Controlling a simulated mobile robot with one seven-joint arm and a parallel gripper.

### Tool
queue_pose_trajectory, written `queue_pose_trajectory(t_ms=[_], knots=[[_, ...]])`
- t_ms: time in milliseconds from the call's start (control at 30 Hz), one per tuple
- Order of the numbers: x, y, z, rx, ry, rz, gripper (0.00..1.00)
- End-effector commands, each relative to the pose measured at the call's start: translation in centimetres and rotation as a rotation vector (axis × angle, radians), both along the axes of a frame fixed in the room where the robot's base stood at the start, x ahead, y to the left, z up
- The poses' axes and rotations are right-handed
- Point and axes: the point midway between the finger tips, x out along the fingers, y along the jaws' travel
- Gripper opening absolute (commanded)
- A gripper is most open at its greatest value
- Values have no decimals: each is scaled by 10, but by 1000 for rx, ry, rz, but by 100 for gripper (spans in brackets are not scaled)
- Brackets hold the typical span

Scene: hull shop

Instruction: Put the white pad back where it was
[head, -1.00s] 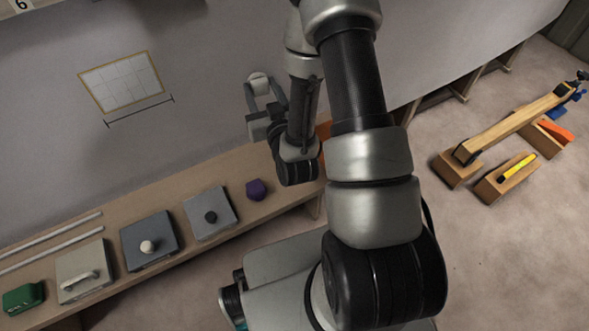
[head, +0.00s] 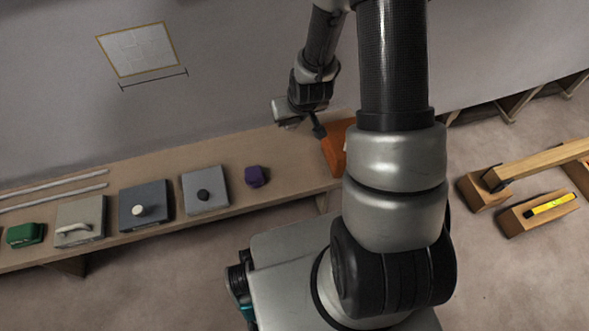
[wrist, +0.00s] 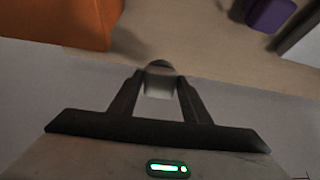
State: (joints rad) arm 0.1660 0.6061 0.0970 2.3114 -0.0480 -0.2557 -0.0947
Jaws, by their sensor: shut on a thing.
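In the wrist view my gripper (wrist: 160,78) is shut on a small pale block, the white pad (wrist: 160,90), held between its two dark fingers. The pad's top end looks dark and rounded. In the head view the grey hand of my gripper (head: 287,110) hangs at the back edge of the bench, left of an orange block. Whether the pad touches anything cannot be told.
The bench (head: 285,150) holds an orange block (head: 334,155), a purple piece (head: 257,176), several knobbed or handled plates and a green piece (head: 26,234). Wooden blocks (head: 520,212) stand at right.

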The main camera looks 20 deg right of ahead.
Motion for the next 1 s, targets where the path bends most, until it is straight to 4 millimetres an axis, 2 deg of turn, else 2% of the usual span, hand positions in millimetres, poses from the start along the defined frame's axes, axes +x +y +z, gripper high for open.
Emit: queue_pose_trajectory(t_ms=[200,433,533,733,1000], knots=[[-48,10,8,-12,297,-12,24],[-89,21,24,-12,462,-36,24],[-96,22,15,-11,487,-44,24],[-97,22,-23,-10,491,-46,24],[-97,21,-46,-11,488,-45,24]])
